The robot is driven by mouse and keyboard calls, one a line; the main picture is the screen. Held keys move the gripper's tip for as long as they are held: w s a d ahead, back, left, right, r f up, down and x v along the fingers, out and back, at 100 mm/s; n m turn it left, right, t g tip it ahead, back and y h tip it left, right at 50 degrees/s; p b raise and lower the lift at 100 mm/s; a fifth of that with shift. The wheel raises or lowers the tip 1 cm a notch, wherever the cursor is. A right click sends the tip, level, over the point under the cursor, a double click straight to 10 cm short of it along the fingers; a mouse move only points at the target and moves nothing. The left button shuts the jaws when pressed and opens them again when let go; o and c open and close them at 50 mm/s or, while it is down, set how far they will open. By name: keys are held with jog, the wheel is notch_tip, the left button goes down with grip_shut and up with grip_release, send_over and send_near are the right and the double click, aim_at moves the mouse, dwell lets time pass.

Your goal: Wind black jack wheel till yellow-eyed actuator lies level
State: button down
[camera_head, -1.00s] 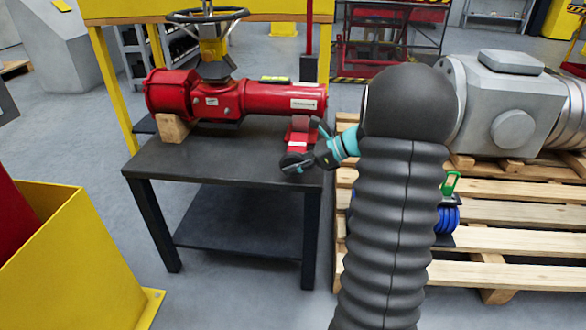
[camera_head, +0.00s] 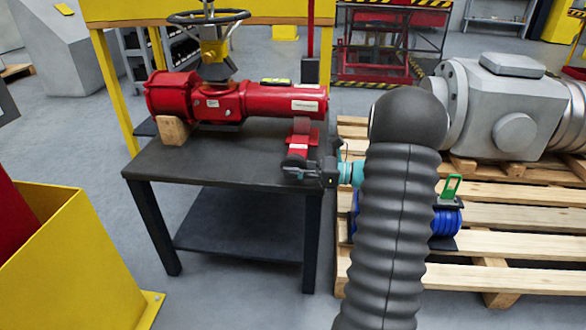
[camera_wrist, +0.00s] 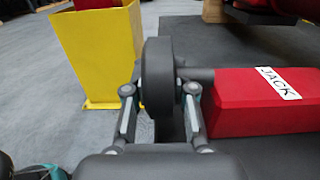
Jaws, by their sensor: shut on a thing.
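The red actuator (camera_head: 285,101) lies on the dark bench (camera_head: 225,165), its left part resting on a wooden block (camera_head: 173,130). A yellow level vial (camera_head: 276,81) sits on top of it. The red jack (camera_head: 299,146) stands under its right end; in the wrist view its red body (camera_wrist: 255,103) bears a JACK label. The black jack wheel (camera_wrist: 158,80) stands upright at the jack's near end, between my fingers. My gripper (camera_head: 310,171) is shut on the wheel, one finger each side (camera_wrist: 158,108). The vial's bubble is too small to read.
A yellow bin (camera_head: 85,255) stands at the front left. Pallets (camera_head: 500,240) with a large grey valve (camera_head: 515,105) lie to the right. A black handwheel (camera_head: 208,17) rises above the actuator.

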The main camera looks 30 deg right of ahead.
jog(key=shift+w+r, duration=0.1)
jog(key=shift+r, duration=0.05)
jog(key=c, duration=1)
grip_release()
jog(key=shift+o, duration=0.2)
jog(key=v, duration=1.2)
jog(key=shift+a, duration=0.1)
